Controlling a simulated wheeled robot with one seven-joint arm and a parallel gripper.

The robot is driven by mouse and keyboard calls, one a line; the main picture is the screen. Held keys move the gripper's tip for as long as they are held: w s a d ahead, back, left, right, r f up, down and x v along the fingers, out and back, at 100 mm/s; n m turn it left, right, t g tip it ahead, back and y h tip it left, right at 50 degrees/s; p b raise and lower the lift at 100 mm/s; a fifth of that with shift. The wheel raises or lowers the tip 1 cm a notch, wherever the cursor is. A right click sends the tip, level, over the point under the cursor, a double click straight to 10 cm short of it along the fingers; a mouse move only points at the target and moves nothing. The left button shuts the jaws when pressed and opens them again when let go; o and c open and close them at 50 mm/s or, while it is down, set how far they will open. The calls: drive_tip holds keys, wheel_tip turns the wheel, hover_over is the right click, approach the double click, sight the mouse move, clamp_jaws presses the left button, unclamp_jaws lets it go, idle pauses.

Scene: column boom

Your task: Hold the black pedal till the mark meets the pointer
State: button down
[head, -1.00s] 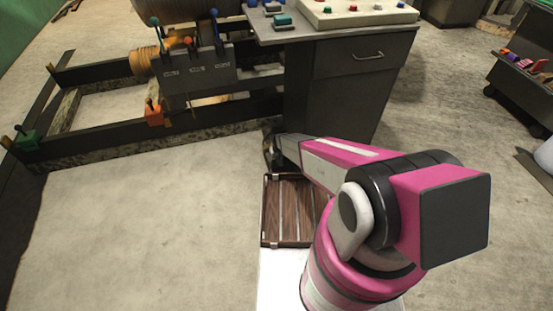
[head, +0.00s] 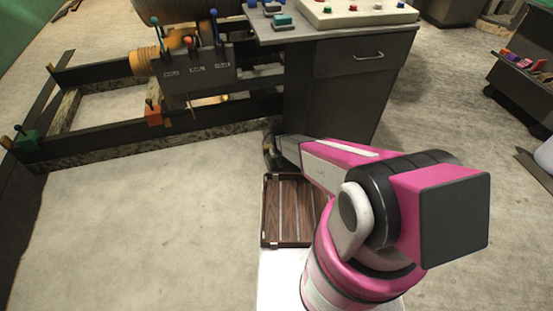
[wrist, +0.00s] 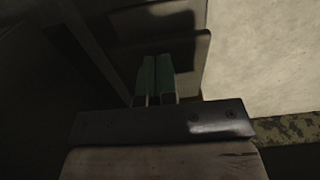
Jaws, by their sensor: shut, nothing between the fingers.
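My gripper shows in the wrist view (wrist: 155,80) as two greenish fingers side by side and shut, with nothing seen between them. In the head view only its dark end shows, low beside the foot of the grey cabinet. A dark flat plate with a rounded corner (wrist: 192,62) lies at the fingers in the wrist view. It may be the black pedal; I cannot tell whether the fingers touch it. A dark drum (head: 180,10) lies behind the lever panel at the top of the head view. I cannot make out the mark or the pointer.
The grey cabinet (head: 345,90) carries a button panel (head: 358,12). A lever panel (head: 198,75) and a dark low frame (head: 90,150) with orange (head: 153,116) and green (head: 27,140) blocks stand left. A wooden slatted tray (head: 287,240) lies near my arm. Floor at left is clear.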

drive_tip(key=shift+f, duration=1.65)
drive_tip(key=shift+r, duration=0.1)
idle(3.4)
drive_tip(key=shift+r, duration=3.95)
